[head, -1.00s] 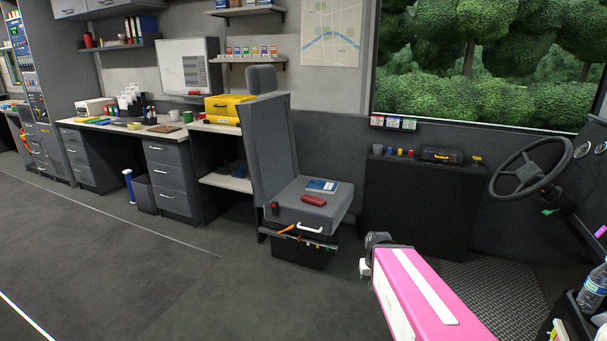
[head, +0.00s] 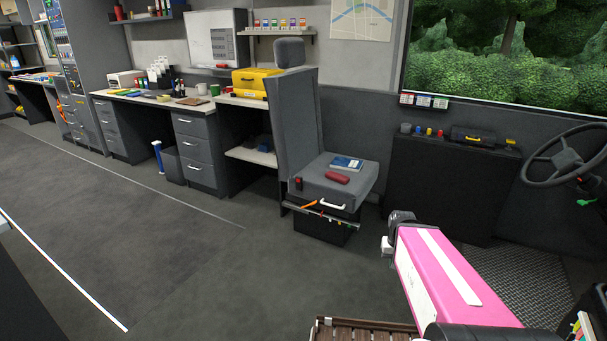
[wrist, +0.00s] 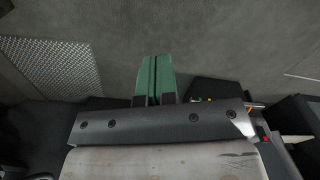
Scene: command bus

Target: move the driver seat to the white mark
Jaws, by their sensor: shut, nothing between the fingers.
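The driver seat (head: 327,184) is grey with a tall back and headrest, standing on a dark base beside the desk. It has a white bar handle (head: 332,205) at its front edge. A red object (head: 336,178) and a blue book (head: 347,164) lie on its cushion. My gripper (wrist: 155,75) has green fingers pressed together, empty, above bare floor in the wrist view. A dark box-like part with small coloured items (wrist: 215,92) shows just right of the fingers there. In the head view the fingers are hidden behind my pink arm. I cannot tell which marking is the white mark.
A dark console (head: 445,185) and steering wheel (head: 566,155) stand right of the seat, near a metal tread plate (head: 515,275). A brown slatted thing (head: 365,330) is at the bottom edge. Open floor lies left, with a white line (head: 65,270).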

